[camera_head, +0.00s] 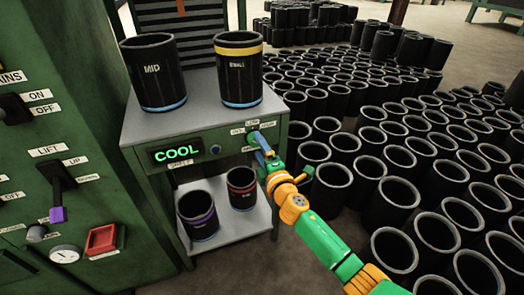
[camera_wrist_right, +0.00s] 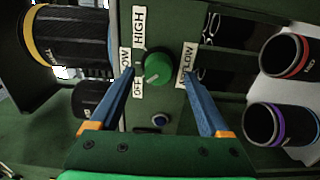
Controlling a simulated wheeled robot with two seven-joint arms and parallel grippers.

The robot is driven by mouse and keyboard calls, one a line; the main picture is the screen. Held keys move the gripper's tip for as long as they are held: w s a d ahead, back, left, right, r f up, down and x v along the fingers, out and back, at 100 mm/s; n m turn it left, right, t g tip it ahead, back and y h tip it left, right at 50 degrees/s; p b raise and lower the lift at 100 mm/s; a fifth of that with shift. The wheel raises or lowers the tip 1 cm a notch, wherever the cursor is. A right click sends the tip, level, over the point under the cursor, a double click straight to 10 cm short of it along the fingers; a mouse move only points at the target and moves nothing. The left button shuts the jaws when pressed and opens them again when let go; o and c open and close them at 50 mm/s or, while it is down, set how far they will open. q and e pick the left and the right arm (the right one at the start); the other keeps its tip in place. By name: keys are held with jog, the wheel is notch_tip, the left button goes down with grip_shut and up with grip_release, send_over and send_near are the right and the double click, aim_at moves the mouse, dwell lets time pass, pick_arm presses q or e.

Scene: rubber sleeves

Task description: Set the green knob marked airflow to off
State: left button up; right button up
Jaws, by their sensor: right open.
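The round green knob (camera_wrist_right: 158,68) sits on the green panel in the right wrist view. A small white mark on it appears to point to the lower left, on the OFF label's (camera_wrist_right: 137,88) side. The HIGH label (camera_wrist_right: 139,27) is at upper left, with a partly hidden LOW label between. The AIRFLOW label (camera_wrist_right: 188,60) is partly behind a finger. My right gripper (camera_wrist_right: 157,72) is open, its blue fingers on either side of the knob with gaps showing. In the head view my right gripper (camera_head: 261,147) is at the cabinet front and hides the knob. My left gripper is not in view.
A blue button (camera_head: 215,149) and a COOL display (camera_head: 176,152) are beside the knob. Sleeves marked MID (camera_head: 155,75) and another (camera_head: 238,75) stand on the cabinet top (camera_head: 195,112). Two more sit on the lower shelf (camera_head: 231,226). Many sleeves crowd the floor at right.

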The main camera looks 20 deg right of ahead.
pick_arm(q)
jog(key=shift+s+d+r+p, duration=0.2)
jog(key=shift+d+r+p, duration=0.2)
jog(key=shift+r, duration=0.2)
pick_arm(e)
jog(key=s, duration=0.5)
jog(key=shift+s+d, duration=0.1)
jog(key=shift+s, duration=0.05)
jog(key=s+d+f+m+g, duration=0.1)
jog(key=s+f+m+g, duration=0.15)
jog(key=f, duration=0.65)
jog(key=s+d+f+m+g, duration=0.1)
jog(key=s+f+m+g, duration=0.15)
jog(key=f, duration=0.65)
jog(key=s+f+m+g+h, duration=0.1)
jog(key=s+f+m+g, duration=0.65)
jog(key=s+f, duration=1.45)
jog(key=s+f+m+g, duration=0.2)
jog(key=s+m+g, duration=0.15)
jog(key=s, duration=1.35)
pick_arm(q)
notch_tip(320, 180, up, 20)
jog(key=p, duration=1.9)
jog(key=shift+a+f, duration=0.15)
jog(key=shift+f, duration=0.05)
pick_arm(e)
notch_tip(320, 180, up, 19)
jog(key=g, duration=0.1)
jog(key=shift+s+a, duration=0.25)
jog(key=shift+a, duration=0.15)
